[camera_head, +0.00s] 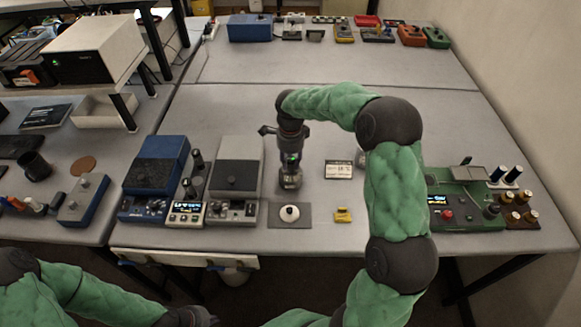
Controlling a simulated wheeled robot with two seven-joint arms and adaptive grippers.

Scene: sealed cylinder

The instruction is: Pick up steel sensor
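I cannot single out the steel sensor with certainty. A small round whitish piece with a dark centre (289,213) sits on a grey square plate (273,221) near the table's front edge. My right gripper (290,183) points down just behind that plate, seemingly apart from the round piece. A metallic shape shows at its tip; I cannot tell whether this is its fingers or something held. My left gripper (196,317) is low at the bottom edge, in front of the table and partly cut off; its fingers are too dark to read.
Blue (155,170) and grey (236,175) instruments stand left of my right gripper. A small sign (338,169) and a yellow piece (343,215) lie to its right. A green board (465,205) stands far right, partly behind my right arm. The table's middle back is clear.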

